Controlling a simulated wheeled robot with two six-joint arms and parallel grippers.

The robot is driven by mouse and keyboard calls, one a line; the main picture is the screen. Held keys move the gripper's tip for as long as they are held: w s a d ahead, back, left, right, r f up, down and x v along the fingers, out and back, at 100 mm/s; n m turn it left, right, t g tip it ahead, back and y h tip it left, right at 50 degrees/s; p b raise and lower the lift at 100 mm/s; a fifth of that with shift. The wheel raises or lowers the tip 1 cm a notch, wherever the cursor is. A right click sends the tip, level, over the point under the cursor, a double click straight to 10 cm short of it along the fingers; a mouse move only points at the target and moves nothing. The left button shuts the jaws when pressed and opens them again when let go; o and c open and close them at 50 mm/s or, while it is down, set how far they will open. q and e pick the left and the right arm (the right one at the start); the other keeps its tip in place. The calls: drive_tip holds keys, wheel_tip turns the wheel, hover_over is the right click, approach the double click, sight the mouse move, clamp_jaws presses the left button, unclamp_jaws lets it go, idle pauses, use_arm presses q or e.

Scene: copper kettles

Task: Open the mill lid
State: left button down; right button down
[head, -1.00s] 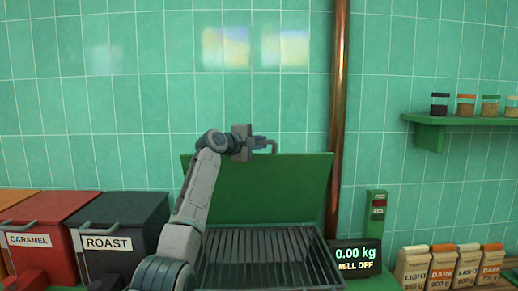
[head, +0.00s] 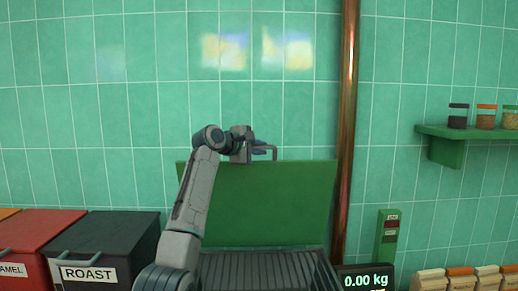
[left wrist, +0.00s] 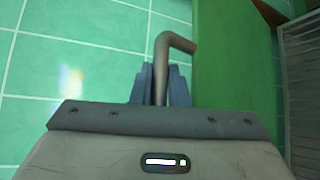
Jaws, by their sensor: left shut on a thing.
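The green mill lid (head: 255,205) stands raised, nearly upright, behind the open mill with its dark slatted grate (head: 262,272). My left gripper (head: 262,149) is at the lid's top edge, shut on the lid's metal handle (head: 274,153). In the left wrist view, the two fingers (left wrist: 161,85) close around the bent handle rod (left wrist: 176,43), and the green lid (left wrist: 222,70) lies to the right of it. The grate (left wrist: 301,60) shows at the right edge there. My right gripper is in neither view.
A black ROAST bin (head: 105,245) and a red bin (head: 38,235) stand left of the mill. A copper pipe (head: 347,130) runs up the wall at right. A scale display (head: 365,280), a green switch box (head: 388,235), coffee bags (head: 460,280) and a shelf with jars (head: 465,131) are further right.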

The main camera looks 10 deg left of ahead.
use_arm(q)
drive_tip(key=c, duration=1.4)
unclamp_jaws()
drive_tip(key=shift+f, duration=0.1)
drive_tip(key=shift+w, duration=0.1)
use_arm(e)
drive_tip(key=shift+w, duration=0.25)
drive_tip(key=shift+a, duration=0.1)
